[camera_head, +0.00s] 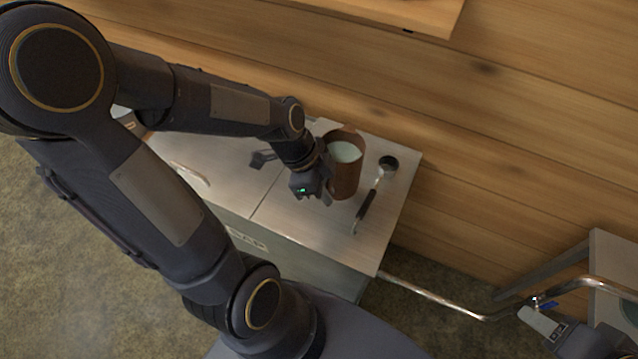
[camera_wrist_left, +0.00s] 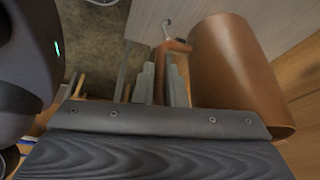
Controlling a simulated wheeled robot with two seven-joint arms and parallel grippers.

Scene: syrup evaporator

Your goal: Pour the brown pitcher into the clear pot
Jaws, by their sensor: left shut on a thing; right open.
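The brown pitcher (camera_head: 345,178) is on or just above the right part of the metal counter, roughly upright, with pale liquid showing inside. It also fills the upper right of the left wrist view (camera_wrist_left: 235,75). My left gripper (camera_head: 322,190) is at the pitcher's left side. In the left wrist view, its two grey fingers (camera_wrist_left: 162,85) are shut on the pitcher's brown handle. My right gripper (camera_head: 533,303) is at the lower right, open and away from the pitcher. I see no clear pot in either view.
A black-handled ladle (camera_head: 368,205) lies right of the pitcher on the metal counter (camera_head: 290,205). A wooden plank wall (camera_head: 500,130) stands close behind. A bent metal pipe (camera_head: 440,303) runs from the counter toward a grey stand (camera_head: 612,250) at the right.

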